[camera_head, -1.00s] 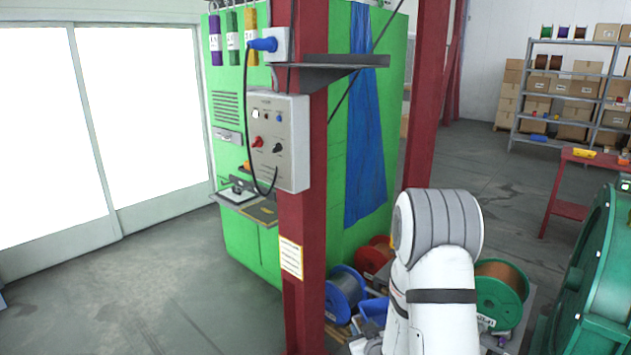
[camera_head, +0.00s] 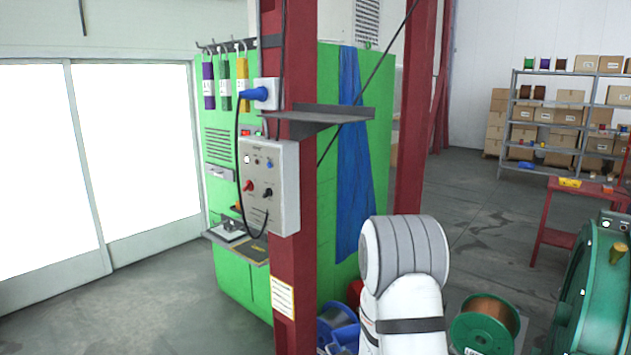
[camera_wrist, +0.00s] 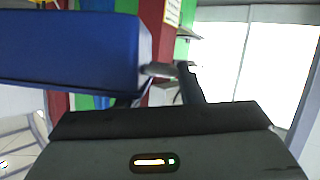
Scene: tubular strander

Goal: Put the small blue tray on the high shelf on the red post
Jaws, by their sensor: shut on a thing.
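The small blue tray (camera_wrist: 65,50) fills the upper left of the wrist view, close to the camera. My gripper (camera_wrist: 168,74) is shut on it; the tray hides part of the jaws, so the exact grip is not clear. In the head view my gripper is hidden behind my white arm. The high shelf (camera_head: 330,117) is a dark grey bracketed plate on the red post (camera_head: 294,210). Its visible top looks bare, well above my arm.
A grey control box (camera_head: 270,185) and a blue plug (camera_head: 255,94) with hanging cable sit on the post. A green cabinet (camera_head: 240,300) stands behind. Cable spools (camera_head: 487,322) lie low around my arm. A green machine (camera_head: 590,290) stands at right. Open floor lies left.

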